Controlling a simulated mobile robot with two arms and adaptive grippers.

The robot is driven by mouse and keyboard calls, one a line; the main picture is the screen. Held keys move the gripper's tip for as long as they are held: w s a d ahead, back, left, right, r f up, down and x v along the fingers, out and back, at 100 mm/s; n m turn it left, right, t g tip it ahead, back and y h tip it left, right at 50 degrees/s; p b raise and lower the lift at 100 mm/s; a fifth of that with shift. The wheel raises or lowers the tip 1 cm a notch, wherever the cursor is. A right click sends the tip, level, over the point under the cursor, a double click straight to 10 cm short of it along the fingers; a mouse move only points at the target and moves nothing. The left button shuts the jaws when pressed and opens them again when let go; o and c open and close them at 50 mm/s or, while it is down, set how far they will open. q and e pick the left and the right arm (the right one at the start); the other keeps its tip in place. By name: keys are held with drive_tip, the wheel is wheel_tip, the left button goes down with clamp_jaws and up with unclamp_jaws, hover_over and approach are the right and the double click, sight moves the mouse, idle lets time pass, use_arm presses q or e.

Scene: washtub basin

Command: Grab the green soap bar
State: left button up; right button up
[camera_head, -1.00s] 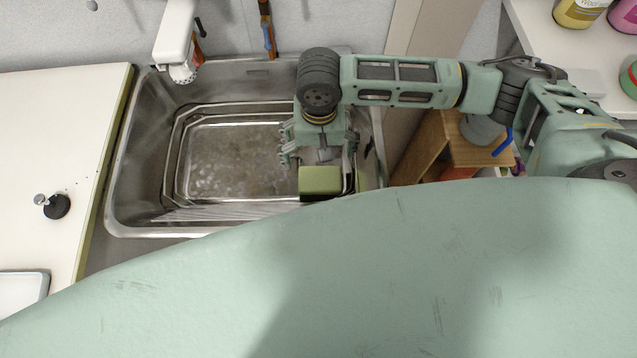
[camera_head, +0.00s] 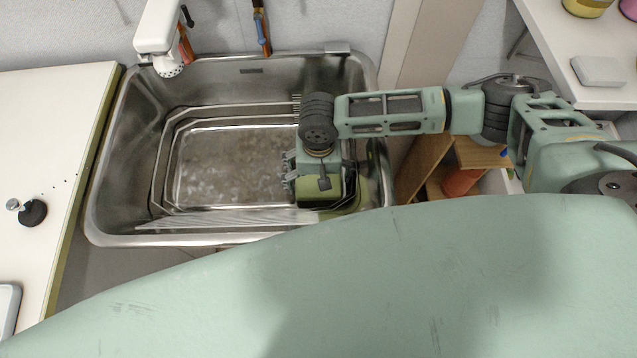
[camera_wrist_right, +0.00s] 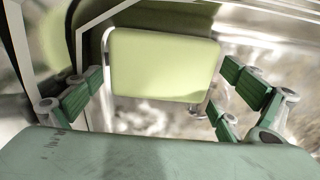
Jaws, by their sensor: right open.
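The green soap bar (camera_wrist_right: 163,66) fills the upper middle of the right wrist view, lying between the spread fingers of my right gripper (camera_wrist_right: 160,98). The fingers are open on either side, with visible gaps to the bar. In the head view my right gripper (camera_head: 320,185) points down into the right side of the sink. It hides most of the soap bar (camera_head: 313,202) there; a green part shows below it. My left gripper is not in view.
The metal sink (camera_head: 106,200) holds a wire rack (camera_head: 160,165) around its basin. A tap (camera_head: 158,30) hangs over the back left. A white counter (camera_head: 50,130) is at left, and a wooden shelf (camera_head: 480,153) is at right. The basin's middle is clear.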

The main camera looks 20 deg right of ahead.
drive_tip(key=shift+c, duration=0.6)
drive_tip(key=c, duration=1)
drive_tip(key=shift+r, duration=0.1)
wheel_tip(320, 180, up, 18)
drive_tip(key=p, duration=2.2)
